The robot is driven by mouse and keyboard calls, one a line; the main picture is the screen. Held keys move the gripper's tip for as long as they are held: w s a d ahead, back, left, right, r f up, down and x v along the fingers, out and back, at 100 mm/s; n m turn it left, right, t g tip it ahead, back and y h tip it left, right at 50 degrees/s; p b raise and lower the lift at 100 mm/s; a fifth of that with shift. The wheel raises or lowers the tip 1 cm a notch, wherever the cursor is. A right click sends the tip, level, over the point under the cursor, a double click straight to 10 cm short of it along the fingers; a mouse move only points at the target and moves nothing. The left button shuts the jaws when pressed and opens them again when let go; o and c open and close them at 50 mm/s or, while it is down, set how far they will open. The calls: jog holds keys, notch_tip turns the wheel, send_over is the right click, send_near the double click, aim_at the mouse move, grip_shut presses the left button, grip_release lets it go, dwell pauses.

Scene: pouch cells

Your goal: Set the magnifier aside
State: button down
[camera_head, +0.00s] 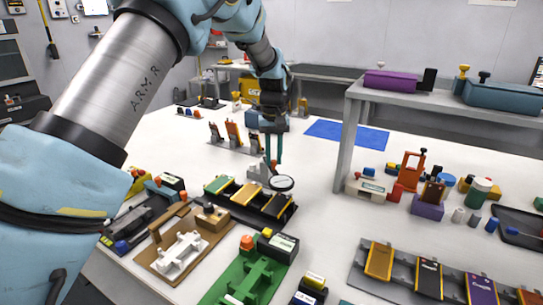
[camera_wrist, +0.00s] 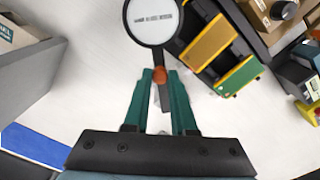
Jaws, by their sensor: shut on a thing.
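The magnifier has a round, pale lens in a dark rim (camera_head: 281,183). It also shows in the wrist view, with the lens (camera_wrist: 152,20) ahead of my fingertips. My gripper (camera_head: 273,160) is shut on the magnifier's handle; the green fingers also show in the wrist view (camera_wrist: 160,80), one on each side of it. An orange-red part sits between the fingertips. The lens appears in front of the far edge of a dark rack (camera_head: 292,212) with green, yellow and black slots; I cannot tell the height between them.
A blue mat (camera_head: 345,135) lies flat at the back of the white table. Holders with orange and dark pieces (camera_head: 233,133) stand left of my gripper. A grey raised shelf (camera_head: 440,94) stands behind right. Bottles and blocks crowd the right; white table is bare between.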

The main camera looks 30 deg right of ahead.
jog(key=shift+w+d+n+p, duration=0.15)
jog(key=shift+d+n+p, duration=0.35)
jog(key=shift+d+n, duration=0.7)
jog(key=shift+w+d+n+p, duration=0.15)
jog(key=shift+d+n+p, duration=0.4)
jog(key=shift+n, duration=1.1)
jog(key=shift+w+d+n+p, duration=0.15)
jog(key=shift+d+n+p, duration=0.25)
jog(key=shift+d+n, duration=0.8)
jog(key=shift+a+n, duration=0.2)
jog(key=shift+n, duration=0.05)
jog(key=c, duration=0.7)
grip_release()
jog(key=shift+c, duration=0.2)
notch_tip(320, 180, up, 11)
jog(key=b, duration=0.2)
jog(key=shift+b, duration=0.4)
jog(key=shift+f, duration=0.1)
